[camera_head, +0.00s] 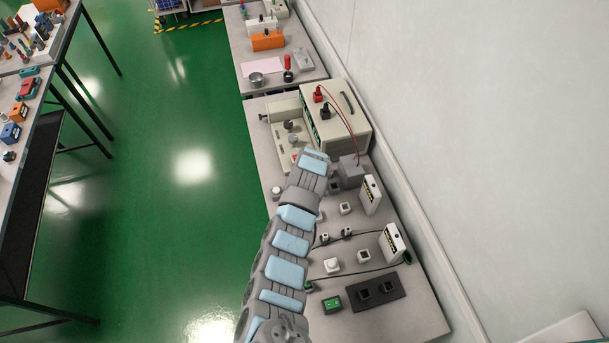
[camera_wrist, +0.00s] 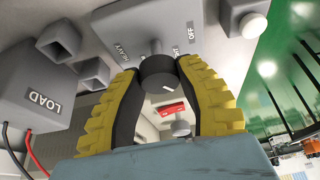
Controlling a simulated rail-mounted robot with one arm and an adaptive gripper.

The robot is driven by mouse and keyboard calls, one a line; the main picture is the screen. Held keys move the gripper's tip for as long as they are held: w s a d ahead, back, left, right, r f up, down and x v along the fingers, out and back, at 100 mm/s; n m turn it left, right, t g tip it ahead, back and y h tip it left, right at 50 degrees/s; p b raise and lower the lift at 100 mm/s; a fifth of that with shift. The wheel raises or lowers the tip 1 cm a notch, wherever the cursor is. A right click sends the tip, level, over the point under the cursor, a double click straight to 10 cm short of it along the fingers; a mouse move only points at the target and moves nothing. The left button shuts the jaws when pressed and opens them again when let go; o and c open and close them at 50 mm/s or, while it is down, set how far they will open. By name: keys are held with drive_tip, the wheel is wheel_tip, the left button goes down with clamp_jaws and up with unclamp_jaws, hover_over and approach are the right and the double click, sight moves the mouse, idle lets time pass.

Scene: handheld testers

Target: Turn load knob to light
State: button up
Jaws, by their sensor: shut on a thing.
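In the wrist view, a dark round knob (camera_wrist: 157,72) with a short white line on its face sits on a grey panel (camera_wrist: 105,20). The panel is marked HEAVY to the left of the knob and OFF to the upper right; a partly covered label lies between them. My gripper (camera_wrist: 158,78), with yellow ribbed fingers and dark pads, is shut on the knob, one finger on each side. A grey box marked LOAD (camera_wrist: 38,97) stands at the left. In the head view my arm hides the knob and the gripper.
The LOAD box (camera_head: 351,171) has red and black leads running to a beige instrument (camera_head: 345,125) behind it. White upright meters (camera_head: 371,194) and small switches stand along the right of the bench. A black socket block (camera_head: 377,291) and green box (camera_head: 331,304) lie near the front.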

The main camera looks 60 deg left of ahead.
drive_tip(key=shift+f+m, duration=0.15)
drive_tip(key=shift+m, duration=0.15)
drive_tip(key=o, duration=1.2)
drive_tip(key=shift+r, duration=0.25)
drive_tip(key=shift+d+r, duration=0.15)
drive_tip(key=shift+r, duration=0.45)
drive_tip(key=shift+v, duration=5.25)
drive_tip(key=shift+s+d, duration=0.1)
